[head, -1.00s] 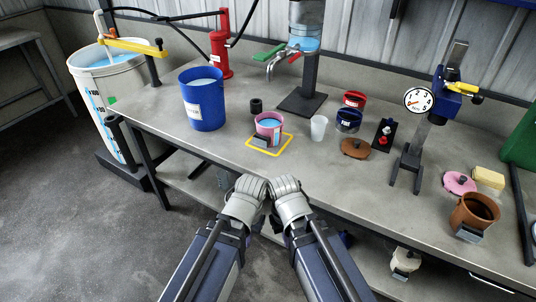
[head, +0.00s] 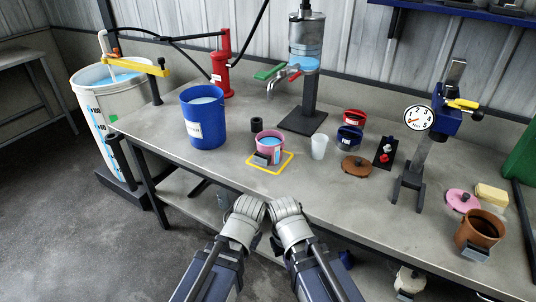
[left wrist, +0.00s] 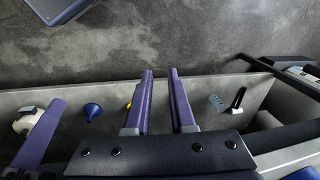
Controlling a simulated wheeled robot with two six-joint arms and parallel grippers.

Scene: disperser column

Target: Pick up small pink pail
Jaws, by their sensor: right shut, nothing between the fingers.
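The small pink pail (head: 268,150), with blue liquid in it, stands upright on the bench inside a yellow square outline (head: 285,165). A grey block is on its near side. My left gripper (head: 248,206) and right gripper (head: 284,207) are side by side at the bench's front edge, nearer to me than the pail and apart from it. In the left wrist view, the two fingers of my left gripper (left wrist: 160,72) are parted with nothing between them. My right gripper is shut and empty. The pail does not show in the left wrist view.
A blue bucket (head: 204,122) stands left of the pail. A small black cylinder (head: 257,126) is behind it and a white cup (head: 319,147) to its right. A tap column (head: 309,90) rises behind. The bench between pail and front edge is clear.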

